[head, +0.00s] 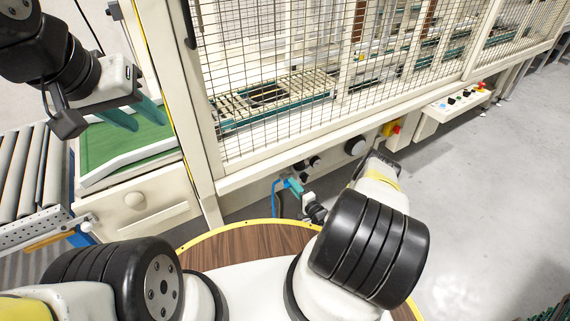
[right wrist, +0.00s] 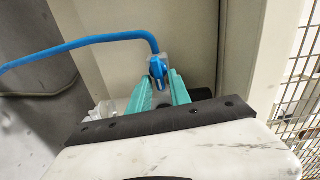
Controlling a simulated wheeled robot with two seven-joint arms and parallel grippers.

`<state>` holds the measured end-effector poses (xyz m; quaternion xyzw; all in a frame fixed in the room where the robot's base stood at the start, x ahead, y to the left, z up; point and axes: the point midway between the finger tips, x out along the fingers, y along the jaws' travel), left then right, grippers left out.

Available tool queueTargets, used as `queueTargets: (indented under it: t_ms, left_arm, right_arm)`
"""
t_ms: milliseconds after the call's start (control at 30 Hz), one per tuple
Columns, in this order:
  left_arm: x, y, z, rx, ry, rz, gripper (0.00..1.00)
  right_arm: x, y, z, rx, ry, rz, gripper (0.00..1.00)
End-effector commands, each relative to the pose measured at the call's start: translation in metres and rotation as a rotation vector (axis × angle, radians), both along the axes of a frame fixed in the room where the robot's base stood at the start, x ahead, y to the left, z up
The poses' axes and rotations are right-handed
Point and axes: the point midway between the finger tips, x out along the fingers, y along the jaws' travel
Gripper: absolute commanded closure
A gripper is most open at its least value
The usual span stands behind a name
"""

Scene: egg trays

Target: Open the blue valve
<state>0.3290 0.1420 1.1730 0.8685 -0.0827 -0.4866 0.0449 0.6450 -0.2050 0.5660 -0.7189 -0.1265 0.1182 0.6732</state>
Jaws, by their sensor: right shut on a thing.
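The blue valve (right wrist: 158,70) is in the right wrist view, on the cream machine's side, with a blue hose (right wrist: 100,40) curving away from it to the left. My right gripper (right wrist: 163,82) has its teal fingers on either side of the valve handle and is shut on it. In the head view my right gripper (head: 292,186) is low at the machine's front, and the valve is largely hidden there. My left gripper (head: 146,116) is open and empty at the upper left, above the green conveyor.
A caged cream machine (head: 300,165) fills the middle. Black knobs (head: 314,161) and a red-and-yellow switch (head: 391,129) sit on its lower front. A green conveyor (head: 110,145) and rollers (head: 22,165) are at left. Grey floor (head: 480,200) is clear at right.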

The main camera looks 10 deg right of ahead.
Motion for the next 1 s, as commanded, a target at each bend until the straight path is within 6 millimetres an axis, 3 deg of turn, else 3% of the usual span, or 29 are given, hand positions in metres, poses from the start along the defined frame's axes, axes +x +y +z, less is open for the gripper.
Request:
queueTargets:
  t_ms: [733,767,1000]
  left_arm:
    - [0.0,0.0,0.0,0.0,0.0,0.0,0.64]
    - [0.0,0.0,0.0,0.0,0.0,0.0,0.64]
    - [0.0,0.0,0.0,0.0,0.0,0.0,0.64]
  right_arm:
    - [-0.0021,0.0,-0.003,0.077,0.032,0.001,1.0]
    - [-0.002,0.0,-0.003,0.077,0.032,0.001,0.7]
    - [-0.0011,0.0,-0.0019,0.076,0.03,0.001,0.67]
